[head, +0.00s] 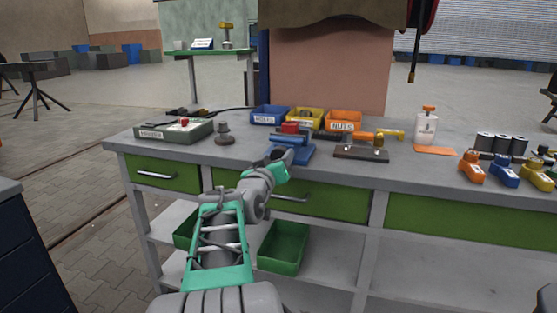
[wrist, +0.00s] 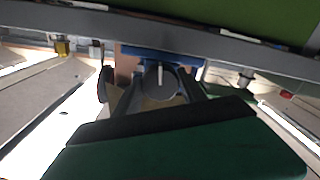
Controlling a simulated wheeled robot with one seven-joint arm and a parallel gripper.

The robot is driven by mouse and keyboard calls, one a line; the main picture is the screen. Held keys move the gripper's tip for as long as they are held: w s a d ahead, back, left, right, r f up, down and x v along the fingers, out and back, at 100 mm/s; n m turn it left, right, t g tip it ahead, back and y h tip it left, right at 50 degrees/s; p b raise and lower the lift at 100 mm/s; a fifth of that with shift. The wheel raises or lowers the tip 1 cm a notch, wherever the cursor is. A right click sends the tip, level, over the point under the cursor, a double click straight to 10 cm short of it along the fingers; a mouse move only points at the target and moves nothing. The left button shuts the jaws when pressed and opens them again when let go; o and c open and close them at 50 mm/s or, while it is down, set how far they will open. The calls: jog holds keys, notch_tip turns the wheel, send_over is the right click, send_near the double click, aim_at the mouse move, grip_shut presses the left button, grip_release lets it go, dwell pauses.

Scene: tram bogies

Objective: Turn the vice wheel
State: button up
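The blue vice (head: 292,149) stands at the front edge of the grey workbench, with a red block (head: 290,128) at its top. My gripper (head: 278,158) is at the front of the vice and hides most of its wheel in the head view. In the wrist view, the round grey vice wheel (wrist: 160,84) with a pale upright mark faces me, in front of the blue vice body (wrist: 160,54). My gripper's fingers (wrist: 155,88) are spread to the left and right of the wheel. I cannot tell whether they touch it.
Blue, yellow and orange bins (head: 343,121) stand behind the vice on the workbench (head: 230,152). A dark plate with a brass fitting (head: 360,153) lies to the right. A grey-green tray (head: 172,132) is to the left. Green drawers (head: 335,200) lie below the bench edge.

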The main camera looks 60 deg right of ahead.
jog(key=o, duration=0.4)
jog(key=shift+o, duration=0.2)
jog(key=s+a, duration=0.1)
jog(key=a, duration=0.6)
jog(key=shift+a+p, duration=0.3)
jog(key=shift+a, duration=0.05)
jog(key=shift+s, duration=0.1)
